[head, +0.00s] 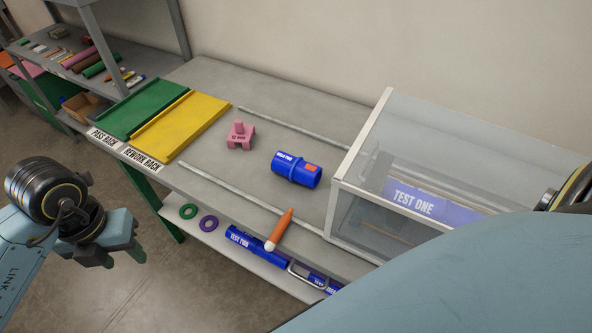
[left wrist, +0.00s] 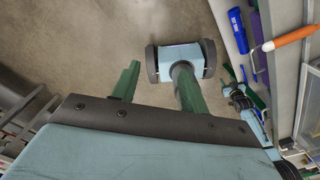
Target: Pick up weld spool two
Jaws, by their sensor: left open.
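Weld spool two (head: 297,168) is a blue cylinder with a raised band, a white label and an orange-red patch. It lies on the grey bench top in the head view, left of the clear case. My left gripper (head: 118,255) is open and empty, off the bench's front left over the floor. Its two green fingers stand apart in the left wrist view (left wrist: 158,88), with bare floor and my base beyond them. What looks like my right gripper (left wrist: 246,88) shows small at the right of that view; its jaws are unclear.
A clear case (head: 385,200) holds a TEST ONE label. A pink stand (head: 240,137), green rack (head: 140,107) and yellow rack (head: 190,125) are on the bench. A blue TEST TWO spool (head: 255,246) lies on the lower shelf.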

